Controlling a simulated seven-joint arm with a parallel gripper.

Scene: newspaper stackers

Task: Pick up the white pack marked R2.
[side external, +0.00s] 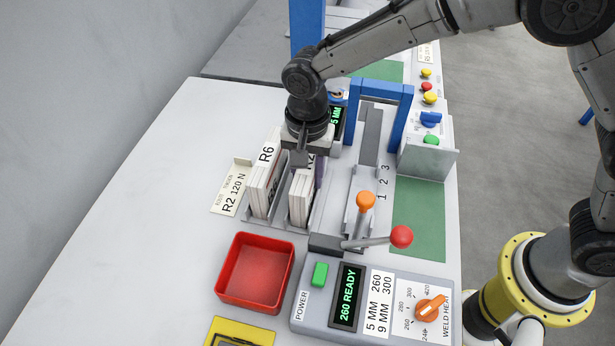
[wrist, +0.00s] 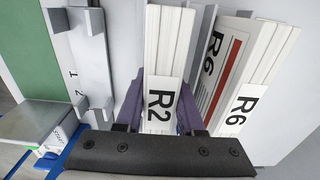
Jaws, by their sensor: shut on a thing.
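The white pack marked R2 (wrist: 166,55) stands upright between my gripper's two purple-grey fingers in the wrist view. It also shows in the side external view (side external: 301,197), in the right slot of a grey rack. My gripper (wrist: 167,112) is shut on the R2 pack from above, with a finger on each side. In the side external view my gripper (side external: 309,165) covers the top of the pack. The neighbouring white pack marked R6 (wrist: 258,75) stands to the right in the wrist view and shows in the left slot in the side external view (side external: 264,185).
A label card reading R2 120 N (side external: 232,187) lies left of the rack. A red tray (side external: 287,247) and a control box (side external: 304,322) with a red-knobbed lever (side external: 401,237) are in front. A blue frame (side external: 401,110) stands right of the arm. The left tabletop is clear.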

